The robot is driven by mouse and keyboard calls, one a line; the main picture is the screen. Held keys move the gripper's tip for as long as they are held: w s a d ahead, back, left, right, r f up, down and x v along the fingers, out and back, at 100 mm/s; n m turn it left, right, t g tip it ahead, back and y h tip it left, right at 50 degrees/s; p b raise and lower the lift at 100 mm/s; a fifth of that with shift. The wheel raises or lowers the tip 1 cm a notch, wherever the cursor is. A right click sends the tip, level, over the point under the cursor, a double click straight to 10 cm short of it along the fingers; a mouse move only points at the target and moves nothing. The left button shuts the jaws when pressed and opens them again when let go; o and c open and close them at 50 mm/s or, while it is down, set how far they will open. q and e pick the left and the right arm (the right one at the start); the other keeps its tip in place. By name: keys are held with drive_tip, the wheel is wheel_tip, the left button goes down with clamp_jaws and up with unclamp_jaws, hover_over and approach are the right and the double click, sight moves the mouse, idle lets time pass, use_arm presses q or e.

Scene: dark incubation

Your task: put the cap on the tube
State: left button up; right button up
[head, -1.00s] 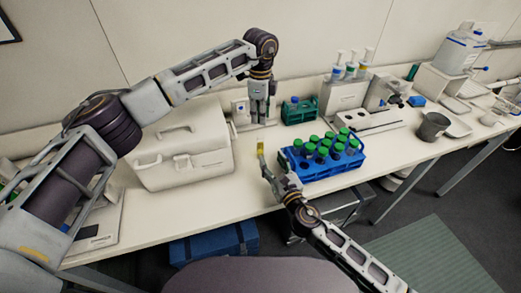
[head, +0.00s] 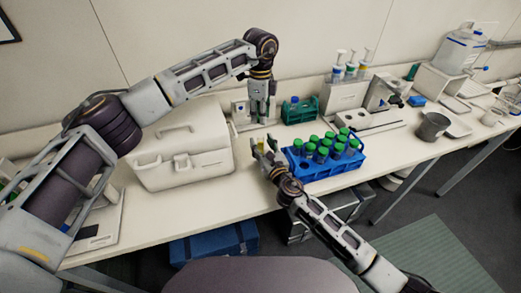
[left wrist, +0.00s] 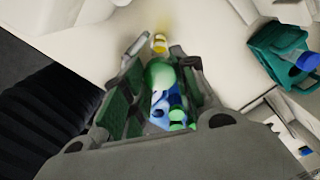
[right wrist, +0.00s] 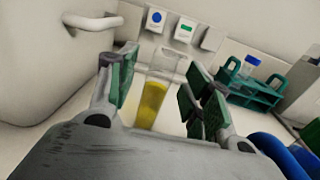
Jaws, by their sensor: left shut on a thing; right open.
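The tube (right wrist: 152,102), clear with yellow liquid, stands upright without a cap on the bench. It also shows in the left wrist view (left wrist: 160,43). My right gripper (right wrist: 160,88) is open, with one finger on each side of the tube; I cannot tell whether they touch it. My left gripper (head: 259,117) is shut on a green cap (left wrist: 159,74), above the bench and behind the tube in the head view. The fingers partly hide the cap.
A blue rack (head: 320,172) of green-capped tubes stands right of my right gripper. A green rack (head: 299,114) with a blue-capped tube is behind it. A white cooler box (head: 182,165) stands to the left.

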drive_tip(key=shift+x, duration=0.8)
clamp_jaws()
